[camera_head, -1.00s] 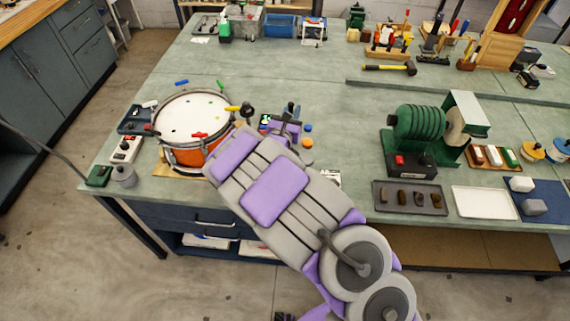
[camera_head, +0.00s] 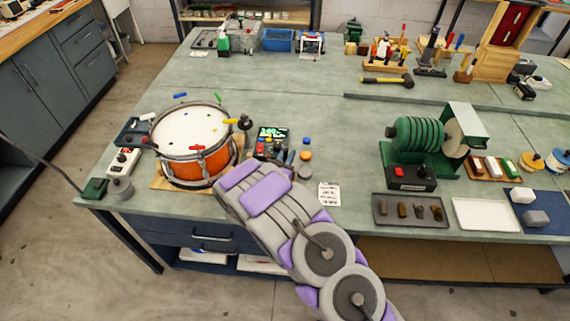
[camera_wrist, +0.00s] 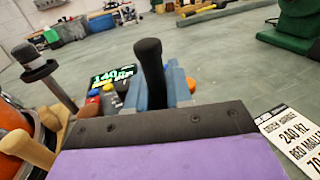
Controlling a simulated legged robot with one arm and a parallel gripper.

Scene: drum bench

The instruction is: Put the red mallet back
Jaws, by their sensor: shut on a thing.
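My gripper (camera_wrist: 162,88) is shut on an upright black rod (camera_wrist: 149,68), which stands between its blue-grey fingers in the wrist view. The rod looks like the grip of the red mallet, but no red head shows; its lower part is hidden behind my gripper's body. In the head view my gripper (camera_head: 289,158) is low over the front of the bench, right of the drum (camera_head: 198,165) and in front of the meter with a green display (camera_head: 272,133). A card (camera_head: 329,194) lies to its right; in the wrist view it partly reads "240 Hz" and "red mallet".
A dark post with a round head (camera_head: 245,123) stands at the drum's right rim. Orange and blue round pieces (camera_head: 305,155) lie beside the meter. A green machine (camera_head: 415,145) and a grey tray (camera_head: 380,216) are to the right. The bench middle is clear.

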